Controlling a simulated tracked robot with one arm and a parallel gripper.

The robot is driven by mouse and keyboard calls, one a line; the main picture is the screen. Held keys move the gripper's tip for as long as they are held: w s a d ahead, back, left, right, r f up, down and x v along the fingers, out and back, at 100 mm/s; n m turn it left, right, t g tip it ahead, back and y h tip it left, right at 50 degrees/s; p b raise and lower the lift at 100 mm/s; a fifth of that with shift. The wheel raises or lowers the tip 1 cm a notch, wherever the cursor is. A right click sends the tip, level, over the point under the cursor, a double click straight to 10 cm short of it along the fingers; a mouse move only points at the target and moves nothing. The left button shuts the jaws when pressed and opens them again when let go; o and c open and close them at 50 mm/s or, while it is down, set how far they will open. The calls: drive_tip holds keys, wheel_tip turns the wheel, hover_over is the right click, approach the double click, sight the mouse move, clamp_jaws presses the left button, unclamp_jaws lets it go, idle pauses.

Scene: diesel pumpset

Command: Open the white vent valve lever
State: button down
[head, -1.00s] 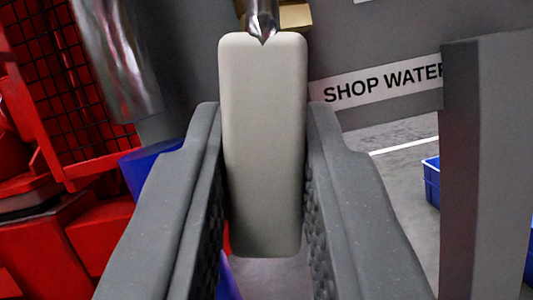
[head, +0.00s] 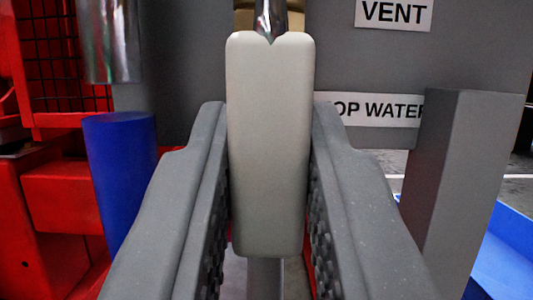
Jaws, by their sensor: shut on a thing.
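The white vent valve lever (head: 270,150) stands upright in the middle of the head view. Its top end meets a shiny metal stem (head: 266,20), with a brass-coloured part (head: 244,18) behind it. My gripper (head: 268,165) is shut on the lever, with one dark, textured finger pad against each side. The lever's lower end shows between the fingers. A label reading VENT (head: 394,13) is on the grey panel at upper right.
A partly covered SHOP WATER label (head: 372,110) sits on the grey panel (head: 360,65). A grey post (head: 458,180) stands close on the right, with a blue bin (head: 505,255) beyond. Red machinery (head: 65,200), a blue cylinder (head: 120,170) and a metal pipe (head: 110,40) are at left.

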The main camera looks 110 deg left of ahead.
drive_tip(key=c, duration=1.4)
unclamp_jaws()
drive_tip(key=shift+s+a, duration=0.2)
drive_tip(key=shift+s, duration=0.25)
drive_tip(key=shift+c, duration=0.2)
drive_tip(key=shift+o, duration=0.6)
drive_tip(key=shift+w+d, duration=0.1)
drive_tip(key=shift+w, duration=0.1)
drive_tip(key=shift+w, duration=0.2)
drive_tip(key=p+v, duration=0.1)
drive_tip(key=v, duration=1.2)
drive_tip(key=shift+d+f, duration=0.15)
drive_tip(key=shift+d, duration=0.2)
